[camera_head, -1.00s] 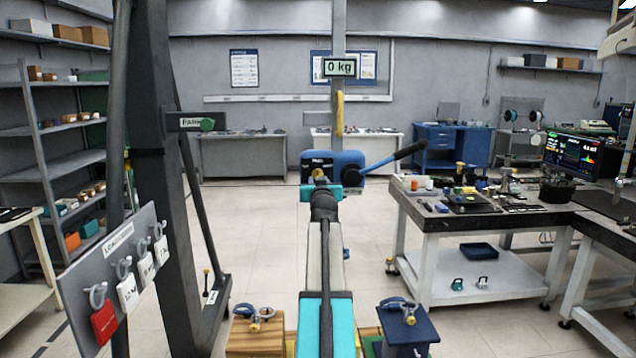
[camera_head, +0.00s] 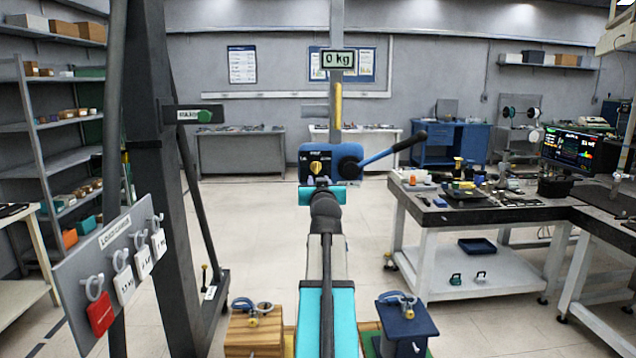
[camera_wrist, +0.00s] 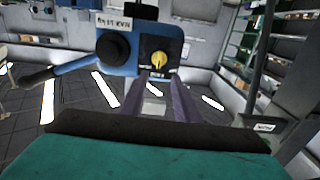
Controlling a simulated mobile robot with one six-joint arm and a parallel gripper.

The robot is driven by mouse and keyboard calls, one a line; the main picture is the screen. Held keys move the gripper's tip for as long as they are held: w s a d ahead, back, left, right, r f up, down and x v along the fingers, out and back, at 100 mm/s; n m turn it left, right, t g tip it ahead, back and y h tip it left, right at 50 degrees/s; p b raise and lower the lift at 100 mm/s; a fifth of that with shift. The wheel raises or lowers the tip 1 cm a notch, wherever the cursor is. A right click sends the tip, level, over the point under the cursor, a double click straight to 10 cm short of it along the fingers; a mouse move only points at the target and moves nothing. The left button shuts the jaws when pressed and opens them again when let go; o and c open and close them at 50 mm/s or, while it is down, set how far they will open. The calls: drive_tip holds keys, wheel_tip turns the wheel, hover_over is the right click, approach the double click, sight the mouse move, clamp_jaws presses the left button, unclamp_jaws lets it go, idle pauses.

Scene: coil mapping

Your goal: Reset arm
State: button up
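My arm reaches forward in the middle of the head view, ending in a teal wrist block below a blue box. My gripper (camera_wrist: 158,80) shows in the wrist view as two dark purple-grey fingers, parted with nothing held between them. The blue box (camera_head: 309,150) has a yellow knob (camera_head: 316,167) and a long blue lever (camera_head: 376,157) with a black grip. In the wrist view the box (camera_wrist: 117,66) and its knob (camera_wrist: 159,59) lie just beyond the fingertips. I cannot tell the exact gap.
A dark steel post (camera_head: 155,150) and a shackle board (camera_head: 103,266) stand at left. A wooden block (camera_head: 252,335) and a navy block (camera_head: 407,326) flank my arm below. A workbench (camera_head: 440,222) stands at right. A yellow bar (camera_head: 337,105) hangs below the "0 kg" display (camera_head: 338,60).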

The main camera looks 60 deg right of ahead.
drive_tip(key=shift+s+a, duration=0.25)
drive_tip(key=shift+a, duration=0.1)
idle(0.4)
